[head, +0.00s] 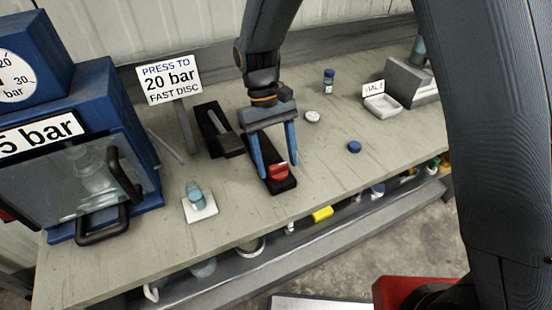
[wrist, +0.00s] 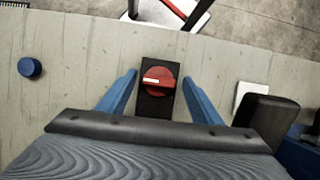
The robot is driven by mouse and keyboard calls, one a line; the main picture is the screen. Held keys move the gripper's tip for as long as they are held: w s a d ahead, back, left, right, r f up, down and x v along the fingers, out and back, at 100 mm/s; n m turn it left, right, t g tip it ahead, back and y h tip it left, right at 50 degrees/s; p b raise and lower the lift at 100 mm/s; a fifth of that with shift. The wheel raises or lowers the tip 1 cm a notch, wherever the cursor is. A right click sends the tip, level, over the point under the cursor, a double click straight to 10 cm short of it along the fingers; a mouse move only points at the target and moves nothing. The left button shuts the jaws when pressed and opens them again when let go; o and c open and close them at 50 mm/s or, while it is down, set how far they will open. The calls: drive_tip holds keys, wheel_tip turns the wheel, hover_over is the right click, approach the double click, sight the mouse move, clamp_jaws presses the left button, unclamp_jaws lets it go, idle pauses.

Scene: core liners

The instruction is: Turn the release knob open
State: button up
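The red release knob (head: 278,171) sits on a black base (head: 284,185) on the bench. In the wrist view the round red knob (wrist: 159,80) carries a pale bar mark that lies crosswise, left of its middle. My gripper (head: 279,164) is open, with its two blue fingers pointing down over the base. In the wrist view my gripper (wrist: 159,85) has one finger on each side of the knob, with a gap on both sides. Nothing is held. Whether the fingertips are level with the knob cannot be told.
A blue press (head: 95,140) with a clear guard and black handle stands at left. A sign (head: 169,79) reads "PRESS TO 20 bar FAST DISC". A black lever block (head: 222,135) is left of my gripper. A blue cap (head: 354,146) lies right, with free bench around it.

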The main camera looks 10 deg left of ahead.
drive_tip(key=b+v, duration=0.2)
drive_tip(key=v, duration=0.6)
drive_tip(key=shift+s, duration=0.1)
idle(0.3)
drive_tip(key=s+d+f+m+t+y+b, duration=0.1)
drive_tip(key=s+d+f+m+t, duration=0.1)
drive_tip(key=d, duration=1.1)
drive_tip(key=s+d+f+m+t+y+b, duration=0.1)
drive_tip(key=s+d+f+m+t, duration=0.2)
drive_tip(key=d, duration=1)
drive_tip(key=shift+s+f+m+b, duration=0.3)
drive_tip(key=shift+f+m+b, duration=0.1)
drive_tip(key=shift+m, duration=0.3)
